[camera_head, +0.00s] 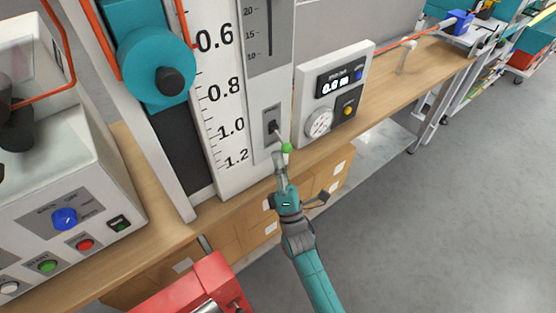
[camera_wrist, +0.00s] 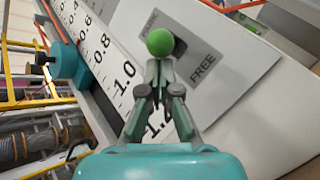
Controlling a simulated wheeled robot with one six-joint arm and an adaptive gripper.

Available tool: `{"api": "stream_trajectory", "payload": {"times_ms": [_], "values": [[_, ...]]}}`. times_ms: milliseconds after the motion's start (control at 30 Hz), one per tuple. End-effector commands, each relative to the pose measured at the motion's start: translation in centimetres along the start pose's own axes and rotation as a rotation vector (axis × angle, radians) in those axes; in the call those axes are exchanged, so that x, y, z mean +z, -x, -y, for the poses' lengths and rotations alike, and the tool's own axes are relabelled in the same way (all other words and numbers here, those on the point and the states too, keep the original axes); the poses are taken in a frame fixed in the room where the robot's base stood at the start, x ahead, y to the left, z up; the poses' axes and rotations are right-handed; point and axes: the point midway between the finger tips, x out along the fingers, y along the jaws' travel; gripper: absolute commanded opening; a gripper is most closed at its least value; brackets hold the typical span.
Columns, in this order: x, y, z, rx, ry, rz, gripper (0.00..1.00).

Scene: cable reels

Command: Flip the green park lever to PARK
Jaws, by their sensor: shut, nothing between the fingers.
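The green park lever has a round green knob (camera_head: 287,148) at the end of a short stem on a grey plate (camera_head: 270,127) low on the tall white panel. In the wrist view the green knob (camera_wrist: 160,42) sits just beyond my fingertips, in front of the plate, whose word FREE shows at its lower right; the word at its other end is partly hidden. My gripper (camera_head: 281,163) is shut and empty, right below the knob in the head view. In the wrist view my gripper (camera_wrist: 158,75) points at the knob; I cannot tell whether it touches it.
A white meter box (camera_head: 333,95) with a display and dial stands right of the panel. A control box (camera_head: 70,190) with buttons is farther left. Cardboard boxes (camera_head: 240,237) are under the wooden bench (camera_head: 395,90).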

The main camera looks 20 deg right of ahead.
Motion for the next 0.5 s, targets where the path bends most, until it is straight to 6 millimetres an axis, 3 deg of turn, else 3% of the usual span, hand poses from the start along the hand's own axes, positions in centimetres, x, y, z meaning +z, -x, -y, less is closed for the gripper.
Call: {"api": "stream_trajectory", "payload": {"times_ms": [500], "values": [[0.45, -0.1, -0.59, -0.066, 0.017, -0.047, 0.0]]}}
